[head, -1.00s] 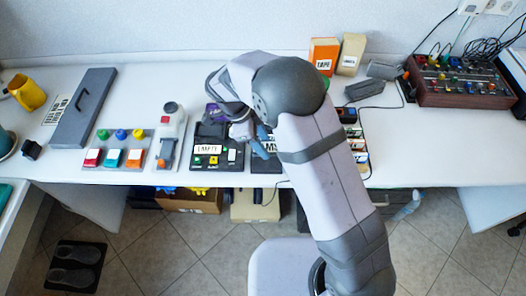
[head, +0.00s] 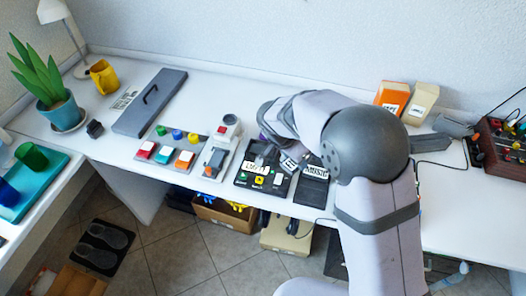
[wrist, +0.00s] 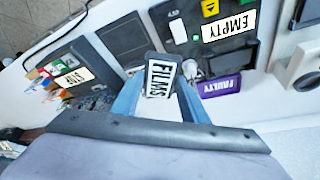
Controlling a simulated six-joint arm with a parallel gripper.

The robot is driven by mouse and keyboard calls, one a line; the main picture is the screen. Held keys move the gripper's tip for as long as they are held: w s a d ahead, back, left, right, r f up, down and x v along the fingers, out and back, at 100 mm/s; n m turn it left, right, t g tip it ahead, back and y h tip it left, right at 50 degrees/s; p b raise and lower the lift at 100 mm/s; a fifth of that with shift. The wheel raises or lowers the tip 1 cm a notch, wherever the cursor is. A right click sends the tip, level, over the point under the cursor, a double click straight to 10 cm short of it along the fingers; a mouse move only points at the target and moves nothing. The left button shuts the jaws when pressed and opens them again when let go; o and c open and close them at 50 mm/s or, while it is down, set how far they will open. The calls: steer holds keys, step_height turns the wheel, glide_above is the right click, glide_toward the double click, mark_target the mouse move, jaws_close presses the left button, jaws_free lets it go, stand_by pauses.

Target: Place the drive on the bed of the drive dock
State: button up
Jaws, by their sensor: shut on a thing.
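The drive (wrist: 163,75), a dark slab with a white label reading FILMS, is between the blue fingers of my gripper (wrist: 160,95) in the wrist view. My gripper is shut on it. In the head view the drive's tilted label (head: 289,163) shows beside my gripper, above the right side of the drive dock. The dark drive dock (head: 258,182) has green and yellow buttons and a label reading EMPTY. In the wrist view the dock (wrist: 185,22) is beyond the drive, to the right. The dock's bed is largely hidden by my gripper in the head view.
A purple drive labelled FAULTY (wrist: 220,86) is close to my right finger. A flat dark labelled holder (head: 310,190) stands right of the dock. Orange and tan boxes (head: 392,96) stand behind my arm.

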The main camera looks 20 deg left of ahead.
steer(key=w+a+n+y, duration=0.2)
steer(key=a+n, duration=0.1)
steer(key=n, duration=0.3)
step_height(320, 180, up, 4)
steer(key=n+g+y+b, duration=0.2)
steer(key=n+g+y, duration=0.25)
steer(key=n, duration=1.35)
glide_above(260, 150)
steer(key=d, duration=0.2)
steer(key=shift+w+a+f+t, duration=0.1)
steer(key=shift+w+f+t, duration=0.1)
steer(key=shift+t, duration=0.05)
steer(key=shift+f+p, duration=0.8)
steer(key=shift+f, duration=4.2)
